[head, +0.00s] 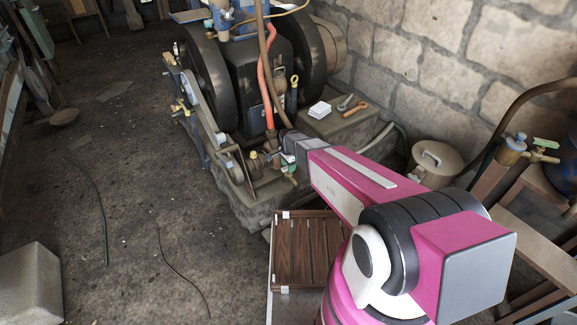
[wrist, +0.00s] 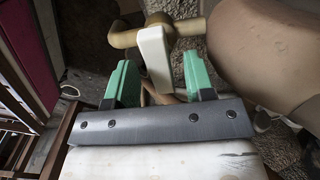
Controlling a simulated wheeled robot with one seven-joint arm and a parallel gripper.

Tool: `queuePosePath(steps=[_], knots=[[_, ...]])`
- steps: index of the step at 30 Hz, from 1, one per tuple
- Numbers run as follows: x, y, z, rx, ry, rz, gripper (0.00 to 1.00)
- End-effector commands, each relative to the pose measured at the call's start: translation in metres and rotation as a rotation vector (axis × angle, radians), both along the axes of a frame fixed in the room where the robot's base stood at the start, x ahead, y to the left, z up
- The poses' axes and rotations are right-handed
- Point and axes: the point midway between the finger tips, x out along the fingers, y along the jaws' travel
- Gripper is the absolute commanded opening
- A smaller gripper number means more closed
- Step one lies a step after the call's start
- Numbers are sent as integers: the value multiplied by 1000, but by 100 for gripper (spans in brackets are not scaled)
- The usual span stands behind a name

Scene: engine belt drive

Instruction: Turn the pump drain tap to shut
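The drain tap is a brass fitting (wrist: 156,34) on a short cross pipe at the top of the wrist view. Its white lever (wrist: 154,62) points from the fitting toward my gripper (wrist: 160,78). My gripper's two green fingers are spread, one on each side of the lever's end, with a visible gap on both sides. Whether the lever lies as deep as the fingertips is hard to tell. In the head view my gripper (head: 288,170) is low at the pump end of the engine, and the tap is too small and covered to make out.
A large rounded brown body (wrist: 270,45) is close to the right finger. The engine's flywheel (head: 203,75) and red hose (head: 268,95) stand beyond my arm. A slatted wooden crate (head: 305,250) is below my arm. Another tap with a green handle (head: 545,143) is at right.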

Motion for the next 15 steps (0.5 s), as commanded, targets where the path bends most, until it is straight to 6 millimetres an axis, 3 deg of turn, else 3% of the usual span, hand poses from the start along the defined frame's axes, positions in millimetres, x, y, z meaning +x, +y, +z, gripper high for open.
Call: queuePosePath(steps=[8,15], knots=[[-1,0,13,1,-1,1,49],[-1,0,57,0,-2,1,49]])
